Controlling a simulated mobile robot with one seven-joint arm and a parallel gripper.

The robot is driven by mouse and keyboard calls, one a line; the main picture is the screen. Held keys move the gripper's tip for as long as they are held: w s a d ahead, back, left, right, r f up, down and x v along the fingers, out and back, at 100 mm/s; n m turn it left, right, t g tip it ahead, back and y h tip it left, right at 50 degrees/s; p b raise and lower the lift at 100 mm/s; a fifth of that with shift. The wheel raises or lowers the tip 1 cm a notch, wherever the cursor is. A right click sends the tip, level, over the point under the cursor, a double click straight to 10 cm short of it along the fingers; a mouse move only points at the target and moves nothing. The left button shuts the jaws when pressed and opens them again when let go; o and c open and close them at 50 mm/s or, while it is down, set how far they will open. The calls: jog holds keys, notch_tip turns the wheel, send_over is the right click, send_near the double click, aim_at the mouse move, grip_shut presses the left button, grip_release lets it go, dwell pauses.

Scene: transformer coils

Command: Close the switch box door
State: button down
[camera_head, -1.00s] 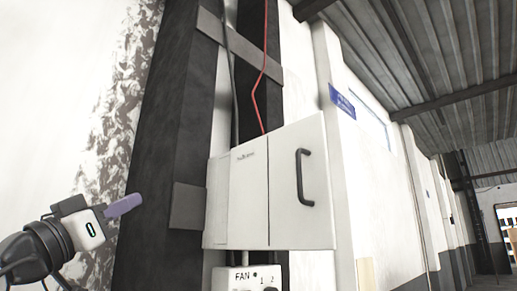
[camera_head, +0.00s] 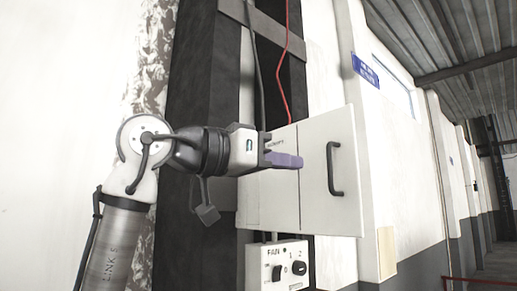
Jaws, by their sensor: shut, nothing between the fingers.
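The white switch box (camera_head: 262,205) is fixed to the dark column. Its door panel (camera_head: 318,205) has a dark handle (camera_head: 335,168) towards the right side. The panel's right edge stands out from the wall, but how far open it is cannot be told. My gripper (camera_head: 300,160) is shut and empty. Its purple fingers point right and overlap the face of the box left of the handle. Whether they touch it cannot be told. My gripper hides the box's upper left part.
A FAN control panel (camera_head: 290,268) with knobs sits just below the box. A red cable (camera_head: 286,80) and a grey cable run down to the box from above. A blue sign (camera_head: 366,71) is on the wall to the right.

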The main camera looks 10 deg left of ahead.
jog(key=shift+p+x, duration=0.9)
jog(key=shift+x, duration=2)
